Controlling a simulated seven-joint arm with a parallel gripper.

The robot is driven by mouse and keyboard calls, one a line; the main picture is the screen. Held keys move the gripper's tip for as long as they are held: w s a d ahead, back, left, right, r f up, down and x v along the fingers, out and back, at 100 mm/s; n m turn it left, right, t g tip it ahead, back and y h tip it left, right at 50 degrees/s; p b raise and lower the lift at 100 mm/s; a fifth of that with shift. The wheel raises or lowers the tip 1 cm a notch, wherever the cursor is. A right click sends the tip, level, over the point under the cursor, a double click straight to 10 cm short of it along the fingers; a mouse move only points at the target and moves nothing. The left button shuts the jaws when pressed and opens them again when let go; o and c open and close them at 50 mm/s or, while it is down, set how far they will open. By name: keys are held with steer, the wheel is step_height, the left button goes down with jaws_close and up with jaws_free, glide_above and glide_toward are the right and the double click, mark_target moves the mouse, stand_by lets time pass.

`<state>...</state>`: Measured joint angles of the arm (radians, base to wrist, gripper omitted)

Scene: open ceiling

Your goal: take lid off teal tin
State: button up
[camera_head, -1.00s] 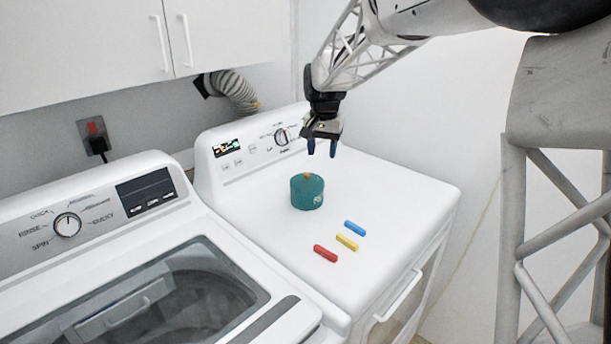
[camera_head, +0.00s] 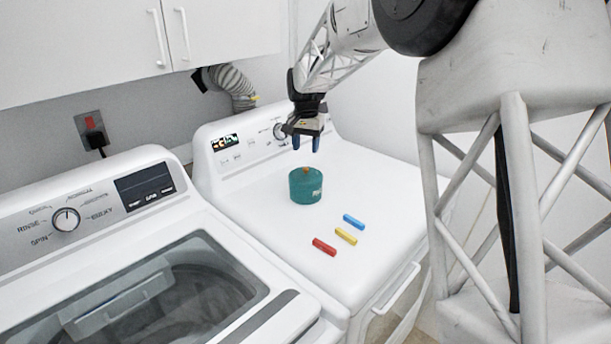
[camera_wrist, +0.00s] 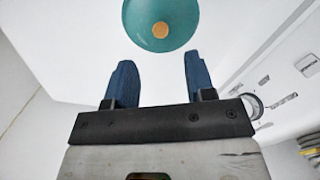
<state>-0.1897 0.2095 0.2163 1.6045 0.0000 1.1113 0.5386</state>
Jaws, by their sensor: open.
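The teal tin (camera_head: 305,189) stands upright on top of the dryer, with its teal lid on and an orange knob (camera_head: 306,169) at the lid's centre. In the wrist view the lid (camera_wrist: 147,22) shows from above, cut by the top edge, with the knob (camera_wrist: 160,30) visible. My gripper (camera_head: 306,144) is above the tin and slightly behind it, apart from it, pointing down. Its two blue fingers are open with nothing between them; they also show in the wrist view (camera_wrist: 158,80), below the lid in the picture.
The dryer's raised control panel (camera_head: 240,148) stands behind. A washer (camera_head: 150,270) is at left.

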mark_target(305, 168)
steer(key=shift+f, duration=1.05)
steer(key=shift+f, duration=0.1)
steer(key=shift+f, duration=2.5)
steer(key=shift+c, duration=0.5)
jaws_close()
steer(key=shift+r, duration=0.15)
